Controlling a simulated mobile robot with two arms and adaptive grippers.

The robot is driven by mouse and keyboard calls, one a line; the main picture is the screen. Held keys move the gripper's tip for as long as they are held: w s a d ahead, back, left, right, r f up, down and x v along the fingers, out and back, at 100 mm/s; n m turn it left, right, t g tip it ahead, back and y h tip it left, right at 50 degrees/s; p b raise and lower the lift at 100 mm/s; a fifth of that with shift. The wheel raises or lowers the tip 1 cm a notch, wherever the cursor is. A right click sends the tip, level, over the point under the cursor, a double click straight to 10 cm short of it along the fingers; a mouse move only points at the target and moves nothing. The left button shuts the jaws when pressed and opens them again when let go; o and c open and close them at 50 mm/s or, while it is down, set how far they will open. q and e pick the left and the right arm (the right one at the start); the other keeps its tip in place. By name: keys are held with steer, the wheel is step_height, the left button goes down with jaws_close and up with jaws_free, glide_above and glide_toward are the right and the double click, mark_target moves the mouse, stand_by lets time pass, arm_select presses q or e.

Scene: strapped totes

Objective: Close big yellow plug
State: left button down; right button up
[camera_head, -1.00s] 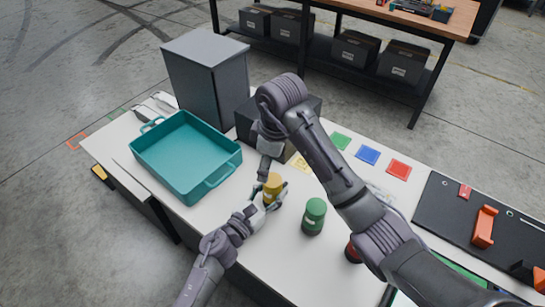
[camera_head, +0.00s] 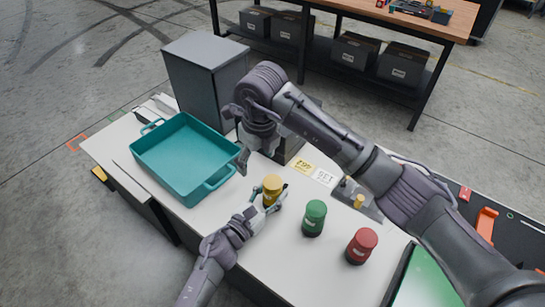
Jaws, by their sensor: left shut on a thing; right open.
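A yellow jar-like plug (camera_head: 272,190) stands upright on the white table, right of the teal tote. My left gripper (camera_head: 270,200) comes in from the lower left and is shut around it. My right gripper (camera_head: 257,153) is open and empty, up and left of the yellow plug, beside the tote's right end. They look apart. The yellow plug's lower part is partly hidden by the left fingers. I cannot tell how its top is seated.
A teal tote (camera_head: 222,178) stands at left, with a grey bin (camera_head: 205,80) behind it. A green jar (camera_head: 314,217) and a red jar (camera_head: 361,245) stand to the right. A grey fixture (camera_head: 370,211) with a small yellow piece lies behind them.

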mark_target(273, 181)
steer(key=n, duration=0.5)
steer(key=d+n, duration=0.1)
steer(key=n, duration=0.8)
steer(key=shift+d+n, duration=0.15)
steer(key=shift+n, duration=0.15)
steer(key=n, duration=0.4)
steer(key=d+n, duration=0.1)
steer(key=n, duration=0.1)
steer(key=shift+n+g+h, duration=0.4)
steer(key=n, duration=0.3)
steer(key=shift+d+n, duration=0.35)
steer(key=shift+n, duration=0.05)
steer(key=n, duration=0.3)
steer(key=shift+d+n, duration=0.3)
steer(key=shift+d, duration=0.1)
steer(key=shift+f, duration=0.1)
steer(key=shift+f, duration=4)
